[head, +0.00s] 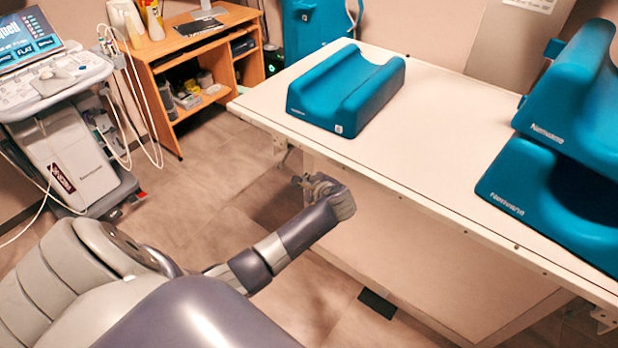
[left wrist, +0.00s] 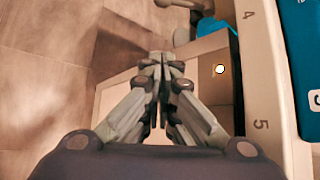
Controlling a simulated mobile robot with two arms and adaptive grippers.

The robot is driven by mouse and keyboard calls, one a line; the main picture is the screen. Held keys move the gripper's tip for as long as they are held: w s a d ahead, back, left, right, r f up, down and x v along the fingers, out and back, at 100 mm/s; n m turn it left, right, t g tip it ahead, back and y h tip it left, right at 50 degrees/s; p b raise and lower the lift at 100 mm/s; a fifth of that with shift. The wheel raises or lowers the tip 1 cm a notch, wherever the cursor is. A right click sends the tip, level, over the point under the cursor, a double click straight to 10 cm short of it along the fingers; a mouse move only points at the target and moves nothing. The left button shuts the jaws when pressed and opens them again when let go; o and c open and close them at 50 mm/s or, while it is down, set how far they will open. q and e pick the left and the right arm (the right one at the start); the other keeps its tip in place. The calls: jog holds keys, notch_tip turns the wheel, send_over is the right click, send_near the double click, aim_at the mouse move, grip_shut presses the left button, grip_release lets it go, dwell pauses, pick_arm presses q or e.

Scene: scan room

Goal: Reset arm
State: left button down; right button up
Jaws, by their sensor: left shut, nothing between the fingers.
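My left arm reaches from the lower left toward the white table (head: 440,135) in the head view. My left gripper (head: 300,181) is beside the table's near edge, below the level of its top. In the left wrist view the fingers of my left gripper (left wrist: 160,62) meet at the tips, and nothing shows between them. The table's edge, marked with numbers, runs down the right of that view. My right gripper is not in either view.
A blue cradle-shaped cushion (head: 347,86) lies on the table's left end. More blue cushions (head: 570,120) are stacked at the right. An ultrasound cart (head: 62,130) and a wooden desk (head: 195,50) stand at the left. The floor between cart and table is mostly clear.

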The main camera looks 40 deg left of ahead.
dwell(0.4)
pick_arm(q)
jog(key=s+d+f+n+g+h, duration=0.1)
jog(key=s+d+f+h, duration=0.15)
jog(key=s+f, duration=0.5)
jog(key=s+d+f+n+g+h, duration=0.1)
jog(key=s+d+f, duration=0.25)
jog(key=f, duration=0.75)
jog(key=s+d+f+n+h, duration=0.1)
jog(key=s+d+f+h, duration=0.15)
jog(key=s+f, duration=0.5)
jog(key=s+d+f+n+g+h, duration=0.1)
jog(key=s+d+f+n, duration=0.2)
jog(key=s, duration=0.7)
jog(key=s+d+f+n+g+h, duration=0.1)
jog(key=s+d+f+n, duration=0.2)
jog(key=s+f, duration=0.4)
jog(key=s+d+f+n+g+h, duration=0.1)
jog(key=s+d+f+n, duration=0.2)
jog(key=s, duration=1.1)
jog(key=shift+s+d+f, duration=0.15)
jog(key=shift+f, duration=0.8)
